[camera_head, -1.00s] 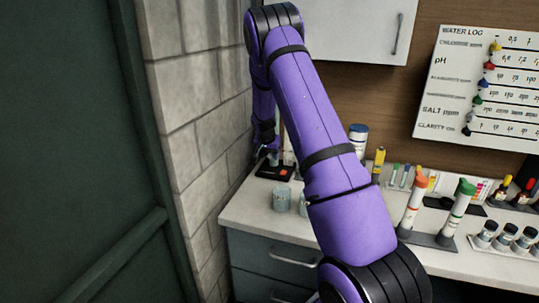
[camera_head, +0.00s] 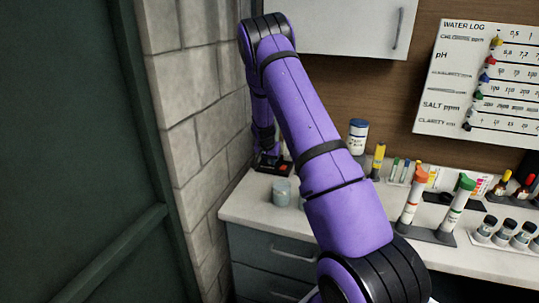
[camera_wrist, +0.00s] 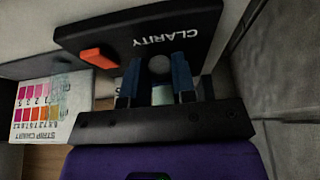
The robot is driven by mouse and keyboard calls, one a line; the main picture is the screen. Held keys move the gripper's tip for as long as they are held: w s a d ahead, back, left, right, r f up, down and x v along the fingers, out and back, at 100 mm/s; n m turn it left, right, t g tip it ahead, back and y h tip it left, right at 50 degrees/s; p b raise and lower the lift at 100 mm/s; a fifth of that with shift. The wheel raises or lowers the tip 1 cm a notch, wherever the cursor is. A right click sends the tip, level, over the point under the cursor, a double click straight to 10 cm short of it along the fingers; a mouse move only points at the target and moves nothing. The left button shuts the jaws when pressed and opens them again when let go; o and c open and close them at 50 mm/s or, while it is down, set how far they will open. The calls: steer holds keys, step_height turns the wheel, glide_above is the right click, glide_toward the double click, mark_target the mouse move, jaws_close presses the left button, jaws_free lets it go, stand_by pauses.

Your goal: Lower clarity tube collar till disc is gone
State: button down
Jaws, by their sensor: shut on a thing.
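The black clarity stand (camera_wrist: 110,38), lettered CLARITY and with an orange-red block (camera_wrist: 99,59), lies ahead of my gripper in the wrist view. Its base also shows at the bench's far left end in the head view (camera_head: 268,163). My gripper (camera_wrist: 157,75) has its blue fingers shut on the tube collar, one finger on each side of the clear tube (camera_wrist: 162,94). The collar itself is mostly hidden by the fingers. A grey round disc (camera_wrist: 159,65) shows between the fingertips. In the head view my arm hides most of the tube.
Glass beakers (camera_head: 281,192) stand on the bench just in front of the stand. A stone wall (camera_head: 190,110) is close on the left. A white-and-blue jar (camera_head: 358,136) and several test tubes stand to the right. A strip chart (camera_wrist: 48,108) shows in the wrist view.

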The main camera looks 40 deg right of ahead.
steer(key=c, duration=0.9)
jaws_free()
steer(key=shift+c, duration=0.2)
steer(key=shift+r, duration=0.1)
steer(key=v, duration=1)
steer(key=shift+a+r, duration=0.25)
steer(key=shift+r, duration=0.05)
steer(key=shift+s, duration=0.1)
